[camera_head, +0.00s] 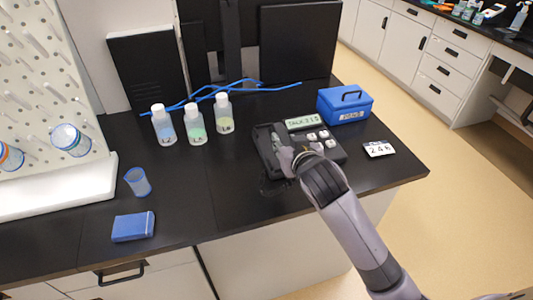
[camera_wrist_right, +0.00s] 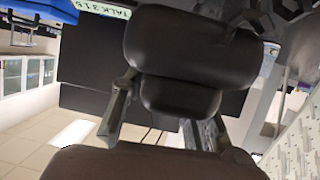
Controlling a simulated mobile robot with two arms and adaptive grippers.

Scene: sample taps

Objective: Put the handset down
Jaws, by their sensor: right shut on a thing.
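The black desk phone (camera_head: 333,153) stands on the dark bench, with a display reading TALK 315 and several light keys. My right gripper (camera_head: 285,152) is over the left part of the phone, coming from the front right. It is shut on the dark handset, which fills the middle of the right wrist view (camera_wrist_right: 190,48) between the finger parts (camera_wrist_right: 165,120). In the head view the gripper and wrist hide much of the handset. I cannot tell whether the handset touches the cradle. My left gripper is not in view.
A blue box (camera_head: 344,105) stands right behind the phone, and a small card reading 246 (camera_head: 379,149) lies to its right. Capped bottles (camera_head: 195,125) stand to the left. The front middle bench is clear.

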